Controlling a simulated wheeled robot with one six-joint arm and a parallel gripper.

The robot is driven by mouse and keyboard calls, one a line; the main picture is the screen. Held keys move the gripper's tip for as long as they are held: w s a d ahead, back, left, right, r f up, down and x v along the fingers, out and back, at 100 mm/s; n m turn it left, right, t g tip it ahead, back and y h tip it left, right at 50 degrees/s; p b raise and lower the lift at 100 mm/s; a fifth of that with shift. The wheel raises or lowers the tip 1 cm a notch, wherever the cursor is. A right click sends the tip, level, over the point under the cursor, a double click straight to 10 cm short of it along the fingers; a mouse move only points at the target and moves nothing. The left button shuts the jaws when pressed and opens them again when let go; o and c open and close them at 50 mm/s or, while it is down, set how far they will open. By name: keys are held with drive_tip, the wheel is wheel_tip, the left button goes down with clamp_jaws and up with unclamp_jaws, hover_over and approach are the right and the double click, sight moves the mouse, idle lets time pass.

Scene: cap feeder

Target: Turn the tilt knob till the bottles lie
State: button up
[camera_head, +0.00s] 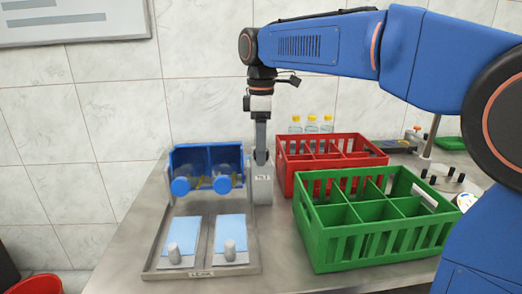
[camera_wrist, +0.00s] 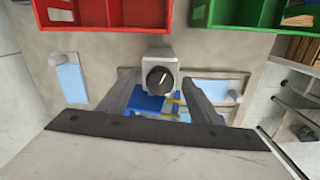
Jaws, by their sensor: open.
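The tilt knob (camera_wrist: 160,80) is dark and round with a white mark, on top of a grey post. The post, labelled TILT, stands right of the blue holder in the head view (camera_head: 262,188). My gripper (camera_head: 261,148) is directly above the post, pointing down. In the wrist view my gripper (camera_wrist: 157,82) is open, its fingers either side of the knob; contact cannot be told. Left of the post, a blue two-bay holder (camera_head: 205,153) carries two clear bottles with round blue ends, left (camera_head: 180,187) and right (camera_head: 222,184), facing the camera; their exact angle is unclear.
A metal tray (camera_head: 203,252) in front of the holder has two light-blue pads with grey pieces. A red crate (camera_head: 282,165) and a green crate (camera_head: 380,242) stand close on the right. Several yellow-capped bottles (camera_head: 312,124) stand behind the red crate.

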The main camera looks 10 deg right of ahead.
drive_tip(key=shift+r, duration=3.45)
